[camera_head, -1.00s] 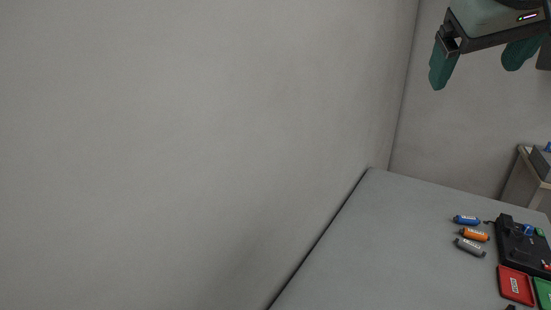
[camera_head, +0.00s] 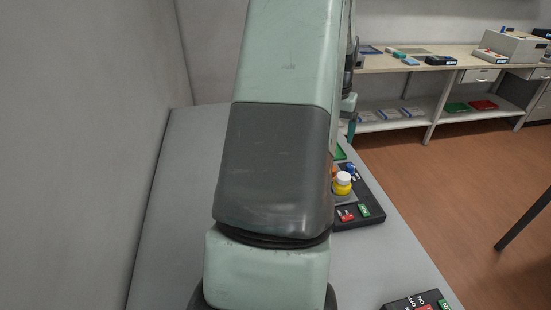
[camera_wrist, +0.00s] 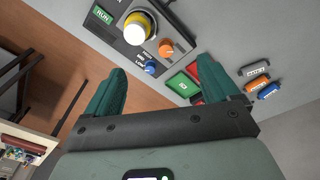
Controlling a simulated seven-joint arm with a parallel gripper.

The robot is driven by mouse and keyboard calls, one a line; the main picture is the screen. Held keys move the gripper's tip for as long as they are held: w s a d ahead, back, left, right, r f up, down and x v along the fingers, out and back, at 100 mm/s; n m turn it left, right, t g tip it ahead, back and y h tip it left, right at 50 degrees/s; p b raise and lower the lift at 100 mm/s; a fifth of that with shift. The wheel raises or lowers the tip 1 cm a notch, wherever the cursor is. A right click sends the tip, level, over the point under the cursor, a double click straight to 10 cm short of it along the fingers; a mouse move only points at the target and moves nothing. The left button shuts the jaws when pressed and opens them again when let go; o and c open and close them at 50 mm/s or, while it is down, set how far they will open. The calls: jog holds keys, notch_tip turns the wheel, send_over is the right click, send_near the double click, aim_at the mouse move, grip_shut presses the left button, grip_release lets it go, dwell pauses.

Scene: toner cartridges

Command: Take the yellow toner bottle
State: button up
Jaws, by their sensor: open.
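The yellow toner bottle (camera_head: 343,184), with a white cap, stands on a black device (camera_head: 369,207) at the right side of the table, just right of my arm. In the wrist view the bottle (camera_wrist: 138,28) shows at the top, beyond my fingertips and a little to the left. My gripper (camera_wrist: 160,70) is open and empty, apart from the bottle. In the head view my arm hides most of the gripper.
Orange (camera_wrist: 167,48) and blue (camera_wrist: 151,67) parts stand on the device near the bottle. Red and green trays (camera_wrist: 181,84) lie beside it. Grey (camera_wrist: 255,68), orange (camera_wrist: 258,81) and blue (camera_wrist: 268,91) cartridges lie on the table at right. A workbench (camera_head: 440,62) stands behind.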

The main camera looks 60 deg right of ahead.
jog(key=m+y, duration=0.1)
jog(key=m, duration=0.1)
send_over(344, 176)
jog(key=f, duration=0.4)
jog(key=w+f, duration=0.1)
jog(key=f, duration=0.1)
jog(key=shift+a+f, duration=0.2)
jog(key=shift+f, duration=0.15)
notch_tip(344, 176, down, 4)
jog(key=shift+s+r, duration=0.1)
jog(key=shift+s, duration=0.05)
jog(key=f, duration=0.6)
jog(key=shift+s+d+f, duration=0.2)
jog(key=shift+s+d, duration=0.1)
jog(key=c, duration=1.2)
